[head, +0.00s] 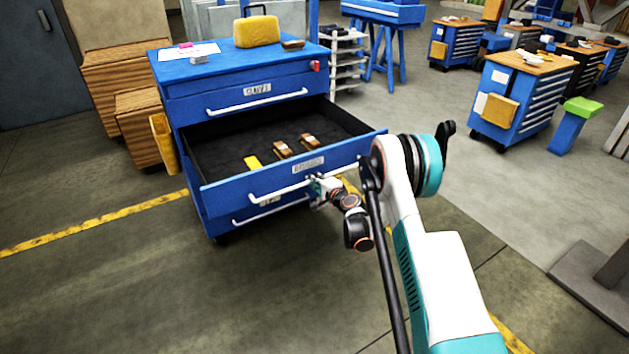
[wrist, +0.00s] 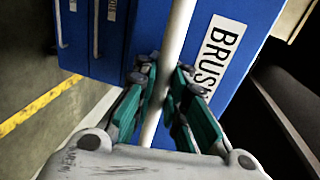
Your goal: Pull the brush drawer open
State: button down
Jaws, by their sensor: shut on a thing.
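The brush drawer (head: 228,194) of the blue cabinet stands pulled well out in the head view. Its dark inside holds a yellow item (head: 252,162) and two brown-handled brushes (head: 283,149). The drawer's white bar handle (head: 275,194) runs along its front below a label. In the wrist view the handle (wrist: 177,40) passes between the green-padded fingers of my gripper (wrist: 163,105), beside a label (wrist: 218,55) reading "BRUS", partly cut off.
The cabinet top (head: 215,67) carries a yellow case (head: 257,31) and small items. A closed drawer (head: 245,97) is above and another is below. Wooden crates (head: 122,88) stand at left. Floor in front of the drawer (head: 170,290) is clear. Blue carts (head: 520,95) stand at right.

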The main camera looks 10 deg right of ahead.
jog(key=c, duration=1.6)
grip_release()
jog(key=shift+c, duration=0.2)
jog(key=v, duration=0.7)
jog(key=shift+s, duration=0.25)
jog(key=shift+d, duration=0.1)
